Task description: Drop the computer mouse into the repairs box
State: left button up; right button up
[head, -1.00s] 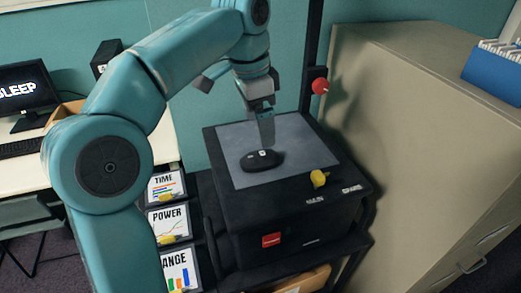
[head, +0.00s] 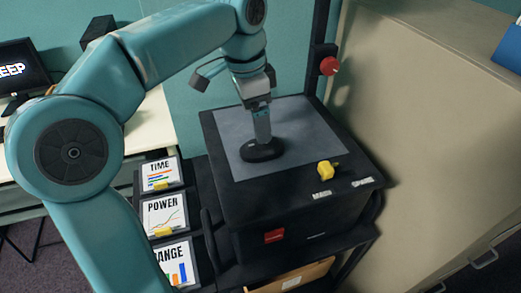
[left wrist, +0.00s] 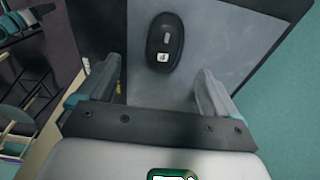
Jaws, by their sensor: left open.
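The black computer mouse (head: 262,151) lies on the grey top panel (head: 300,125) of a black cabinet. In the left wrist view the mouse (left wrist: 164,42) shows a small white label with a 4. My left gripper (head: 264,141) is pointed down close over the mouse in the head view. In the left wrist view its two fingers (left wrist: 160,82) are apart with nothing between them, and the mouse lies beyond the tips. I cannot tell whether a finger touches it. My right gripper is not in view. I see nothing I can name as the repairs box.
A yellow knob (head: 327,170) stands on the cabinet's front edge, and a red knob (head: 329,66) is on the post behind. Cards marked TIME, POWER and ANGE (head: 174,262) stand at left. A beige cabinet (head: 430,130) closes off the right. A desk with a monitor (head: 22,82) is far left.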

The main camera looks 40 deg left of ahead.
aim_at(262, 148)
pick_arm(q)
jog(key=f, duration=0.1)
jog(key=w+f, duration=0.1)
jog(key=f, duration=0.1)
jog(key=shift+w+f, duration=0.25)
jog(key=shift+f, duration=0.15)
jog(key=shift+s+f, duration=0.2)
jog(key=shift+f, duration=0.05)
jog(key=f, duration=0.2)
jog(key=w+f, duration=0.1)
jog(key=f, duration=0.1)
jog(key=shift+f, duration=0.3)
jog(key=shift+s+r, duration=0.15)
jog(key=shift+s, duration=0.25)
jog(key=shift+c, duration=0.6)
jog(key=shift+w, duration=0.25)
jog(key=c, duration=1)
jog(key=shift+c, duration=0.8)
jog(key=shift+s, duration=0.1)
